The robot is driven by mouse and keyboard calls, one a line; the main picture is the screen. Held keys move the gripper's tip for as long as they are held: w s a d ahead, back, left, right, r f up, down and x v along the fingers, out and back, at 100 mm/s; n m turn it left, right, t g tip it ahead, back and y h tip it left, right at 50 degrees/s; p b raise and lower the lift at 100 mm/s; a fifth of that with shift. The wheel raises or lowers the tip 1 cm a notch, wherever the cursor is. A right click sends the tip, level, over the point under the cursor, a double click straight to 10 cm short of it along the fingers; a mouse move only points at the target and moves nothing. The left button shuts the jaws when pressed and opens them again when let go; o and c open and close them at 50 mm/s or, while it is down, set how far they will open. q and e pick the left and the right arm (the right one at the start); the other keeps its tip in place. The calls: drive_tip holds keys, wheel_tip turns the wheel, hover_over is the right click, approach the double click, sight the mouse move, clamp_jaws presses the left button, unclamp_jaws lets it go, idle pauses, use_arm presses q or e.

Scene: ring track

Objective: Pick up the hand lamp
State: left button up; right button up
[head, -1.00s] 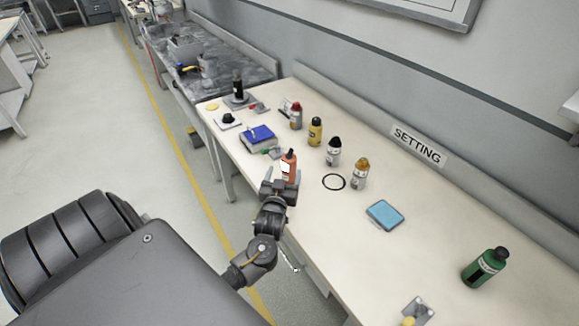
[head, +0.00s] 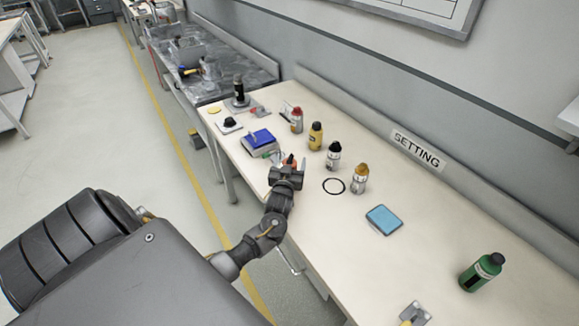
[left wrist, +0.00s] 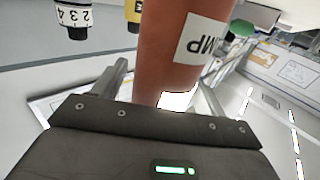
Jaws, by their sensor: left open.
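The hand lamp is an orange-red cylinder with a dark top (head: 291,159) and stands on the bench near its front edge. My left gripper hides most of it in the head view. In the left wrist view the lamp (left wrist: 180,50) fills the upper middle, with a white label ending in "MP". My left gripper (head: 287,171) is open at the lamp, which shows between its two fingers (left wrist: 160,90). I cannot tell whether the fingers touch it. My right gripper is not in view.
Behind the lamp stand a yellow bottle (head: 315,136), a white-and-black bottle (head: 333,156) and a gold-capped bottle (head: 360,180), near a black ring (head: 334,193). A blue box (head: 258,138) lies left of it. A light-blue pad (head: 384,220) and green bottle (head: 482,272) are to the right.

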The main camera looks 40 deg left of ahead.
use_arm(q)
drive_tip(key=shift+c, duration=0.2)
drive_tip(key=c, duration=1.1)
drive_tip(key=shift+r, duration=0.1)
drive_tip(key=shift+c, duration=0.2)
